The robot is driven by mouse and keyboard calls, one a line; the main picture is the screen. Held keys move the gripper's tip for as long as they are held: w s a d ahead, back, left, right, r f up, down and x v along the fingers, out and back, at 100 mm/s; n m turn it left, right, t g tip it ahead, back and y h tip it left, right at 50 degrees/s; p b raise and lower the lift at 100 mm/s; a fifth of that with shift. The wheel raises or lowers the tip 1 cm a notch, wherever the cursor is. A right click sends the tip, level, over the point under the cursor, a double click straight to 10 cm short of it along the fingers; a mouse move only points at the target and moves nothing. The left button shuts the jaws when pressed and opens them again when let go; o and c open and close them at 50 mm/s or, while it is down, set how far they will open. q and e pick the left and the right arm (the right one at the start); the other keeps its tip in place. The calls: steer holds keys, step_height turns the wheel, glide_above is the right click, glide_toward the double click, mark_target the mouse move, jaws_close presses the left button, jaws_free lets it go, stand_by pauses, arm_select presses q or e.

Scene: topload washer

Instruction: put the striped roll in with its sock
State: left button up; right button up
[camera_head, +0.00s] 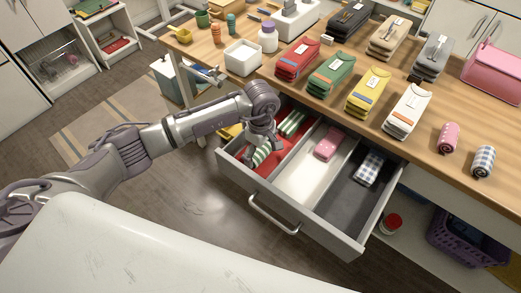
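An open drawer (318,229) has three compartments: red-lined on the left, white in the middle, dark grey on the right. A green-and-white striped sock (293,122) lies toward the back of the red compartment (291,146). A green-and-white striped roll (261,154) is low at the front of that compartment, apart from the sock. My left gripper (265,152) points down over the compartment with its fingers around the striped roll. Whether the fingers press on it, and whether it touches the floor, I cannot tell. My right gripper is not in view.
A pink item (328,143) lies in the white compartment and a checked item (369,168) in the grey one. A pink roll (448,137) and a checked roll (483,161) stand on the wooden counter (432,161). Folded clothes in several colours stand in rows behind the drawer.

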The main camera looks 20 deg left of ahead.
mark_target(261, 150)
arm_select(q)
steer(key=shift+r, duration=0.1)
step_height(261, 150, up, 12)
steer(key=b, duration=0.2)
stand_by(0.4)
